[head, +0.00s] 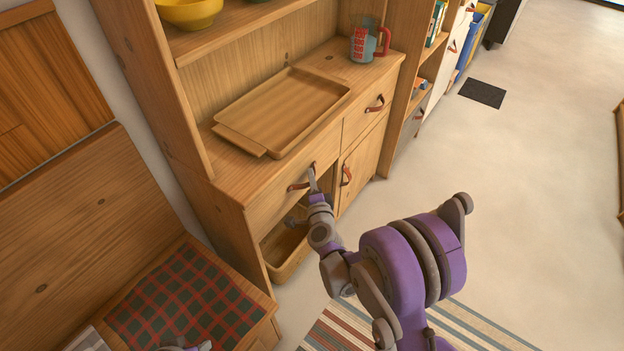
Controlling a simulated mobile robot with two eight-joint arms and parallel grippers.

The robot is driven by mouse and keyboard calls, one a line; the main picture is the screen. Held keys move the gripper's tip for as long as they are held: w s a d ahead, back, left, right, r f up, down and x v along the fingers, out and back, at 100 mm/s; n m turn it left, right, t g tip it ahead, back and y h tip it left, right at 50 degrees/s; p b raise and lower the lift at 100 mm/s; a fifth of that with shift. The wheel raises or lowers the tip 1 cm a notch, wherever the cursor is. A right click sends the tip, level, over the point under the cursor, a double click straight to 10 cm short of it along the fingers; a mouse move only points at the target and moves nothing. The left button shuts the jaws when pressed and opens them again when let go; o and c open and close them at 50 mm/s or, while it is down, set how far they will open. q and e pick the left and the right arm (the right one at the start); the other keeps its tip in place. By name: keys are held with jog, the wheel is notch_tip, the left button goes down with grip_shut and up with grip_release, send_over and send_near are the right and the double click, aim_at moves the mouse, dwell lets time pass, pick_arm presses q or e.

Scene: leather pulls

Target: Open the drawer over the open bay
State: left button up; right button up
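The drawer (265,204) over the open bay (270,236) is in the wooden cabinet and looks shut, its front flush as far as I can see. Its brown leather pull (296,187) is a strap near the right part of the front. My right gripper (303,198) is at this pull, fingers spread apart. One finger points up and overlaps the pull's right end; whether it touches or passes behind the strap I cannot tell. The other finger is lower, in front of the bay. A small part of my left arm (186,347) shows at the bottom edge; its fingers are not clear.
A wooden tray (229,138) and a glass jug with a red handle (362,43) stand on the cabinet top. A second drawer (358,119) and a door (362,162) are to the right. A wooden bin (284,264) sits in the bay. A bench with a plaid cushion (185,305) stands left.

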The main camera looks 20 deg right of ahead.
grip_shut()
dwell(1.0)
